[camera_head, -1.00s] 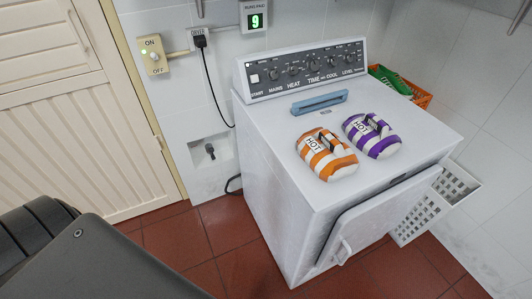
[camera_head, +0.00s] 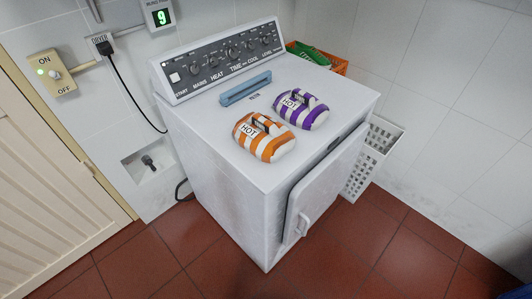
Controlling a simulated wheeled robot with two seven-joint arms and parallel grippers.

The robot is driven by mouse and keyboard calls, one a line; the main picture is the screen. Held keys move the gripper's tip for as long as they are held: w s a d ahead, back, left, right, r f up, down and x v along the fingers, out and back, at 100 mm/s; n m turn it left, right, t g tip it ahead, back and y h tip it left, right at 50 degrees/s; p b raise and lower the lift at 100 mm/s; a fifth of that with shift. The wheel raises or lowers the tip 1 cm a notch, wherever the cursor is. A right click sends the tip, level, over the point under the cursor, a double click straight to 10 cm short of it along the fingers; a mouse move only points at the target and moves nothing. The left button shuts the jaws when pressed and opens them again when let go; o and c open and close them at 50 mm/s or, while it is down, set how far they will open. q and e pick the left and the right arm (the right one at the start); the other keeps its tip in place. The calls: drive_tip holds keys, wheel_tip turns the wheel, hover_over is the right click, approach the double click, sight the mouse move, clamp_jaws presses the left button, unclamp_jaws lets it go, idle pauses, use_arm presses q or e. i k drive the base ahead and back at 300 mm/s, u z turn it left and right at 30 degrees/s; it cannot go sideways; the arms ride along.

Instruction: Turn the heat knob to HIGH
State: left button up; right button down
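A white dryer (camera_head: 215,145) stands in the middle of the view. Its dark control panel (camera_head: 222,62) runs along the back of the top, with a row of round black knobs. The heat knob (camera_head: 213,61) sits behind the label HEAT, to the right of the MAINS knob (camera_head: 195,69). Its pointer and its HIGH mark are too small to read. Neither gripper is in view.
Orange-striped (camera_head: 264,137) and purple-striped (camera_head: 301,109) containers marked HOT and a blue bar (camera_head: 246,89) lie on the dryer top. The dryer door (camera_head: 325,185) stands ajar. A white basket (camera_head: 372,157) is at right. The wall switch (camera_head: 54,73) shows a green light. Red floor is clear in front.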

sight(212, 62)
drive_tip(key=u, duration=0.25)
drive_tip(key=k, duration=0.6)
drive_tip(key=u, duration=0.55)
drive_tip(key=k, duration=0.7)
drive_tip(key=z, duration=0.45)
drive_tip(key=i, duration=0.6)
drive_tip(key=z, duration=0.7)
drive_tip(key=i, duration=0.85)
drive_tip(key=u, duration=0.25)
